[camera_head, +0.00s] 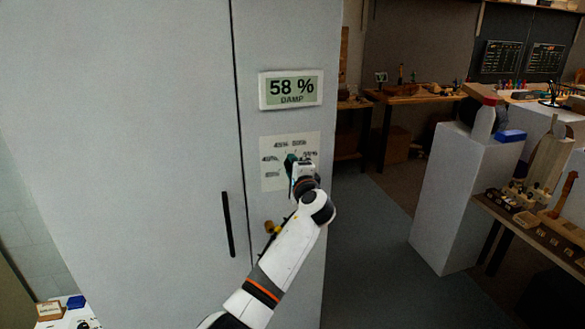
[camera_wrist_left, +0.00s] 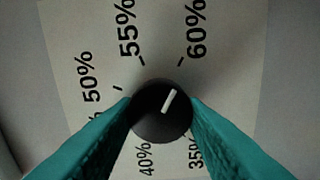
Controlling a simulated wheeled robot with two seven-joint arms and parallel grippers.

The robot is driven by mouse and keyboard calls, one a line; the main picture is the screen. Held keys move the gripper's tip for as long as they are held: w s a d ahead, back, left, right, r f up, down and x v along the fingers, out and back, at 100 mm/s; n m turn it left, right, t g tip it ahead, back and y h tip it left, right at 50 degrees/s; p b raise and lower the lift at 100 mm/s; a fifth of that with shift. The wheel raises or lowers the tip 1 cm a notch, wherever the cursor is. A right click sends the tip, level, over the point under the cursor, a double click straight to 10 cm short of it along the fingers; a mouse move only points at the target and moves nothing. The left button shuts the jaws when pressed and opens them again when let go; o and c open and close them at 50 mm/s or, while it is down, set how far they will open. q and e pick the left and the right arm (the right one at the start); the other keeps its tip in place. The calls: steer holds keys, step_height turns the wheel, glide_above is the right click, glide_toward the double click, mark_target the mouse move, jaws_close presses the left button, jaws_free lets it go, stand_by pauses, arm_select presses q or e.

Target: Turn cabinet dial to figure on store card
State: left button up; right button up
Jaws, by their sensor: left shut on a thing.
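The tall grey cabinet (camera_head: 130,120) carries a white dial plate (camera_head: 309,142) marked with percent figures. In the left wrist view the round black dial (camera_wrist_left: 160,122) has a white pointer line slanting up and right, roughly toward 60%. The figures 35%, 40%, 50%, 55% and 60% show around it. My left gripper (camera_head: 291,160) is at the plate, its teal fingers shut on the dial from both sides. In the head view the gripper hides the dial. A display (camera_head: 290,90) above reads 58 % DAMP. No store card can be made out. My right gripper is out of view.
A black door handle (camera_head: 228,224) and a brass-coloured knob or key (camera_head: 270,227) sit lower on the cabinet. A grey pedestal (camera_head: 462,195) with a white bottle (camera_head: 484,122) and blue box stands to the right. Open floor (camera_head: 375,265) lies between.

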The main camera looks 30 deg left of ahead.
arm_select(q)
steer(key=o, duration=1)
steer(key=b+v, duration=0.4)
steer(key=v, duration=0.8)
steer(key=shift+b, duration=0.35)
steer(key=shift+f, duration=0.15)
